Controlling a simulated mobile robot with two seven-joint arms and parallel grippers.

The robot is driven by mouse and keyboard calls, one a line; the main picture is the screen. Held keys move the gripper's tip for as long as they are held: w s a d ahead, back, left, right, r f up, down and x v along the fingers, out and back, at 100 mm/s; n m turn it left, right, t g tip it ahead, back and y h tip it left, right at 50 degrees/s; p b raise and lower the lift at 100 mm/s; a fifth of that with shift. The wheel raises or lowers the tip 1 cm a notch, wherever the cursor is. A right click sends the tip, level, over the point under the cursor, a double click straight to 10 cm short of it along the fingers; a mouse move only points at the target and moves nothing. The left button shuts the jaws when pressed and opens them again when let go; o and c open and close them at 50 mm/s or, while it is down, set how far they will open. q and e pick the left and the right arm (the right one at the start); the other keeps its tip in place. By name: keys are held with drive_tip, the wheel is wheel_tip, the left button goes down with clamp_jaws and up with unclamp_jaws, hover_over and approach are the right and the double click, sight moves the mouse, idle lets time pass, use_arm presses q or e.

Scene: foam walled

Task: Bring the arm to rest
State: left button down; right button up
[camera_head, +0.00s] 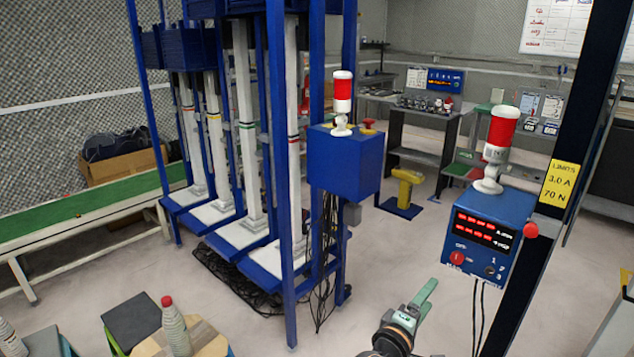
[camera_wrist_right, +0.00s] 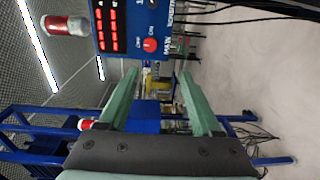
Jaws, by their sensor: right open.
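My right gripper (camera_head: 424,297) shows at the bottom centre-right of the head view, with pale green fingers pointing up and to the right. In the right wrist view the two green fingers of the gripper (camera_wrist_right: 160,92) stand well apart with nothing between them. It is open and empty, in free air left of the blue control box (camera_head: 491,232) and touching nothing that I can see. My left gripper is in neither view.
The control box hangs on a dark post (camera_head: 553,170) with a red stack light (camera_head: 500,130) above. A blue frame (camera_head: 291,200) with white columns stands left of centre. A bottle (camera_head: 175,330) stands at lower left. Open floor (camera_head: 390,245) lies between.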

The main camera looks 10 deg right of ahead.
drive_tip(key=s+a+f+g+y, duration=0.15)
drive_tip(key=s+f+y, duration=0.3)
drive_tip(key=f, duration=0.55)
drive_tip(key=s+a+f+y, duration=0.3)
drive_tip(key=s+f+y, duration=0.15)
drive_tip(key=f, duration=0.45)
drive_tip(key=s+a+f+m+y, duration=0.2)
drive_tip(key=s+a+m+y, duration=0.1)
drive_tip(key=s, duration=0.5)
drive_tip(key=s+a+f+m+y, duration=0.3)
drive_tip(key=s+a, duration=0.1)
drive_tip(key=s, duration=0.5)
drive_tip(key=shift+s+a+f+g, duration=0.2)
drive_tip(key=shift+s+g, duration=0.1)
drive_tip(key=shift+g, duration=0.15)
